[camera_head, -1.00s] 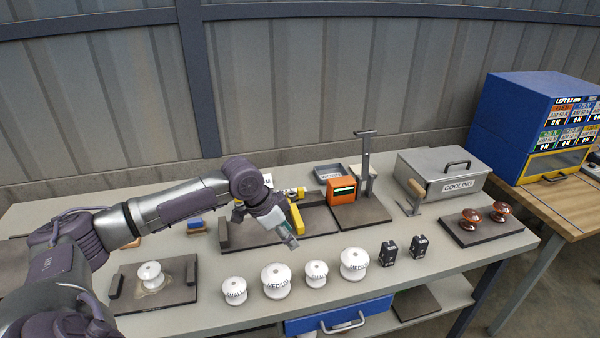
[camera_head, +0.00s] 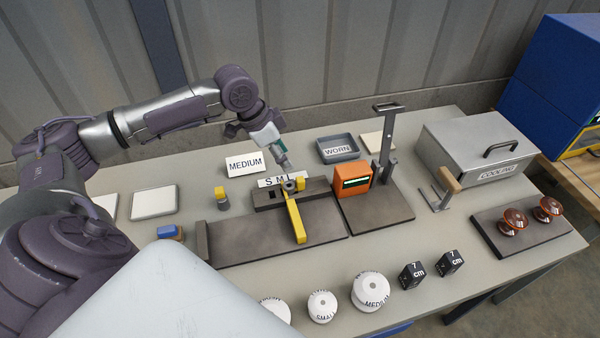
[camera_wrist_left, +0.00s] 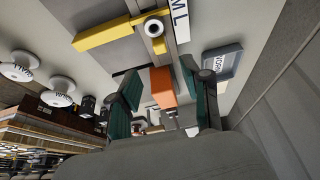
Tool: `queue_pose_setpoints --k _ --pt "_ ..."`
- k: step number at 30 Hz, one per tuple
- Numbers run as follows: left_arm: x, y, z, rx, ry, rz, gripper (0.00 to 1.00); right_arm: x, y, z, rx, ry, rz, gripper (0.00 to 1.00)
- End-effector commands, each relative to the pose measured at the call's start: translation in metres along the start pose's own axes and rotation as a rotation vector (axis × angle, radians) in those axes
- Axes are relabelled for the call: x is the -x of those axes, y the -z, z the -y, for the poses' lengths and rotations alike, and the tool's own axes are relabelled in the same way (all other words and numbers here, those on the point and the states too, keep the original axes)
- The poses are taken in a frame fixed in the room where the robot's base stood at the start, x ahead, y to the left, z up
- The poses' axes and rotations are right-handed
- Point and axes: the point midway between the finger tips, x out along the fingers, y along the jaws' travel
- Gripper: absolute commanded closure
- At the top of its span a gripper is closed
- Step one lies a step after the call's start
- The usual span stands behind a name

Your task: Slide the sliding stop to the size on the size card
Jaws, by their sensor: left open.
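The sliding stop (camera_head: 295,222) is a yellow bar with a round knob (camera_head: 290,186), set across a dark rail on a fixture board. Its knob is near the L end of the S M L scale (camera_head: 277,181). The size card (camera_head: 245,163) stands behind and reads MEDIUM. My left gripper (camera_head: 284,163) is open and empty, close above and behind the knob; contact cannot be told. In the left wrist view the open fingers (camera_wrist_left: 163,97) show apart, with the stop (camera_wrist_left: 105,34) and knob (camera_wrist_left: 153,28) beyond them. My right gripper is not in view.
An orange box (camera_head: 354,182) and a tall metal stand (camera_head: 385,145) are right of the fixture. A WORN tray (camera_head: 337,150) lies behind. A yellow-topped piece (camera_head: 221,197) stands left of the rail.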

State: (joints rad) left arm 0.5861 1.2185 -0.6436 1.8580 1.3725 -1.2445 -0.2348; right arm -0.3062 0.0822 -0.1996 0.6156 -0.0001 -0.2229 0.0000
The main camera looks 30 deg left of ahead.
Motion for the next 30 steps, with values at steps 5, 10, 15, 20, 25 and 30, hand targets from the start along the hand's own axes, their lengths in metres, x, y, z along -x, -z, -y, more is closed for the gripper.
queue_pose_setpoints --k 5,10,15,20,25,30 --pt "-0.038 0.001 -0.002 0.002 -0.005 0.000 0.52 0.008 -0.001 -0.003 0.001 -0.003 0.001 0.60" --pt "-0.073 0.001 -0.001 0.001 -0.004 0.000 0.52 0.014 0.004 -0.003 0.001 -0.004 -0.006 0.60" --pt "-0.099 0.001 -0.001 0.001 -0.002 0.000 0.52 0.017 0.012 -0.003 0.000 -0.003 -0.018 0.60" --pt "-0.112 0.000 -0.001 0.000 -0.001 0.000 0.52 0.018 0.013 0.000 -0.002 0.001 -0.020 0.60" --pt "-0.115 0.000 0.000 -0.001 0.000 0.000 0.52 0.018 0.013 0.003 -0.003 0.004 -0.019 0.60" --pt "-0.115 0.000 0.000 -0.001 0.000 0.000 0.55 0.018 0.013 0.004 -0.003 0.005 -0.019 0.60"
